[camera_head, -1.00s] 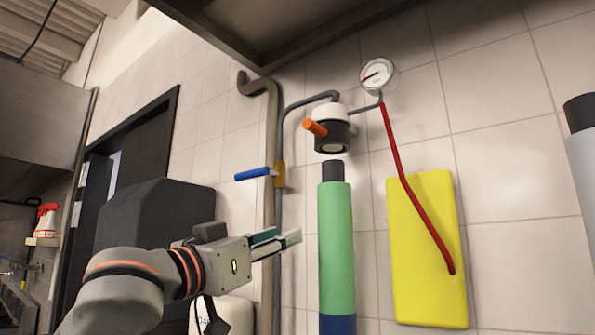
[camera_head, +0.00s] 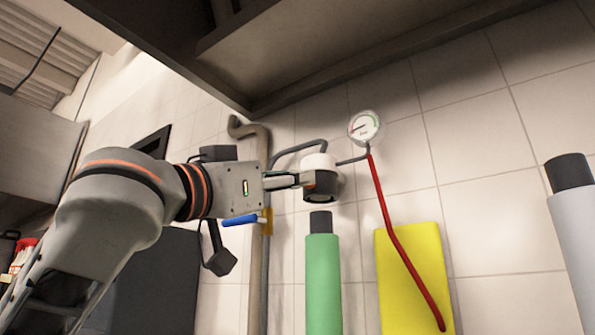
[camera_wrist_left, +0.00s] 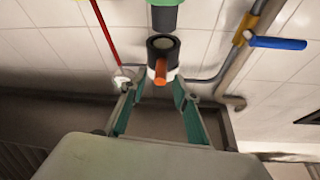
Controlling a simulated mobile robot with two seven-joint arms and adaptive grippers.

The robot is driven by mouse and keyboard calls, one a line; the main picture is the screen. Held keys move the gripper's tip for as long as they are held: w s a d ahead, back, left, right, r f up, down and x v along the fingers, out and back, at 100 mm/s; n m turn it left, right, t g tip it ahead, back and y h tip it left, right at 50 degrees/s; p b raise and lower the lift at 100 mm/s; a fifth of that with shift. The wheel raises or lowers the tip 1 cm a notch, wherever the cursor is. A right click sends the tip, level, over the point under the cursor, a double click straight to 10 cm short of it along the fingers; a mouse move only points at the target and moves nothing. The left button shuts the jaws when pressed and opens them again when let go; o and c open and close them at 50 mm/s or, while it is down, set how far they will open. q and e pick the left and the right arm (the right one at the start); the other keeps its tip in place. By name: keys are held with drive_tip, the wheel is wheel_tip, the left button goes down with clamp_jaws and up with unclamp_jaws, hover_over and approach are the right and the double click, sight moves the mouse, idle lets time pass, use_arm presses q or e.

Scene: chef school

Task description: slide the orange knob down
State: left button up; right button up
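The orange knob (camera_wrist_left: 160,71) sticks out of the black and white valve body (camera_wrist_left: 161,50) between the two fingers of my left gripper (camera_wrist_left: 157,90) in the left wrist view, which is turned upside down. The fingers are spread, with a gap on each side of the knob; I cannot tell if either touches it. My right gripper is not in view.
A green cylinder (camera_head: 322,280) stands below the valve. A blue-handled lever (camera_head: 240,220) is on the pipe to the left. A round gauge (camera_head: 364,127), a red hose (camera_head: 385,210) and a yellow board (camera_head: 395,285) are to the right. A dark shelf or hood (camera_head: 300,60) overhangs above.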

use_arm(q)
drive_tip(key=shift+x, duration=1.35)
clamp_jaws()
wheel_tip(320, 180, down, 5)
drive_tip(key=shift+d+f+b, duration=0.1)
drive_tip(key=shift+d+b, duration=0.05)
drive_tip(key=shift+b, duration=0.95)
drive_tip(key=shift+c, duration=1.3)
unclamp_jaws()
drive_tip(key=shift+o, duration=1.3)
drive_tip(key=shift+s+a, duration=0.1)
drive_tip(key=shift+a, duration=0.1)
